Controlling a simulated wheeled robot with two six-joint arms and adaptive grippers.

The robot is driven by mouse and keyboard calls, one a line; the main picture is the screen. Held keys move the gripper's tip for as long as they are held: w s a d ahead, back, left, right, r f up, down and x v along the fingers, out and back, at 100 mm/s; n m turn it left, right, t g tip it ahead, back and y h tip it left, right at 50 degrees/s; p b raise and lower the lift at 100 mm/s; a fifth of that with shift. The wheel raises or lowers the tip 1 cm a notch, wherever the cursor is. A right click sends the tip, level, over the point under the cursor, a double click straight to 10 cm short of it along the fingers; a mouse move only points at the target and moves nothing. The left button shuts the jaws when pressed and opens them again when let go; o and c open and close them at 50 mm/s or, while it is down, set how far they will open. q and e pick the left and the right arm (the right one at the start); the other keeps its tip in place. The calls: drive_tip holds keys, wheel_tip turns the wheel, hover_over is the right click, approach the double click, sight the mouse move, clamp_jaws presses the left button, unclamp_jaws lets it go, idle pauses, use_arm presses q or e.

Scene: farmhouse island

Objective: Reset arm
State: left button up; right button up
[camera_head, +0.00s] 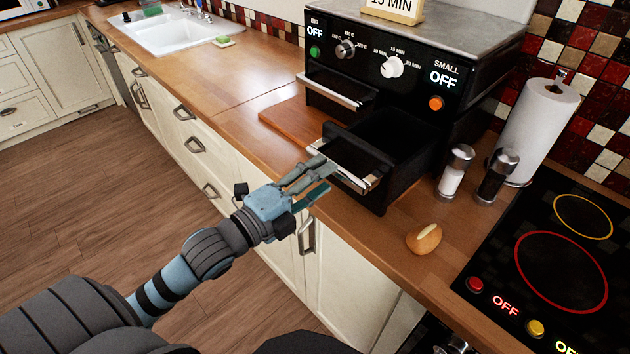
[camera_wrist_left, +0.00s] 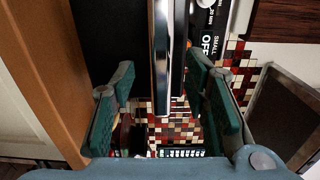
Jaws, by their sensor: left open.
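My left gripper (camera_head: 322,180) is at the front of the black oven (camera_head: 400,90), by the handle (camera_head: 345,165) of its lower drawer (camera_head: 385,145). The drawer is pulled out and looks empty inside. In the left wrist view my left gripper (camera_wrist_left: 160,115) is open, with its two green-padded fingers apart. The metal handle (camera_wrist_left: 165,60) runs between the fingers there; I see no finger closed on it. My right gripper is not in view.
Salt (camera_head: 453,175) and pepper (camera_head: 496,178) shakers, a paper towel roll (camera_head: 538,118) and a cooktop (camera_head: 560,260) stand to the right. A cutting board (camera_head: 295,122) lies left of the drawer. The sink (camera_head: 170,32) is further back.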

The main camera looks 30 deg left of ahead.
use_arm(q)
drive_tip(key=v, duration=0.2)
drive_tip(key=shift+s+a, duration=0.1)
drive_tip(key=shift+s, duration=0.3)
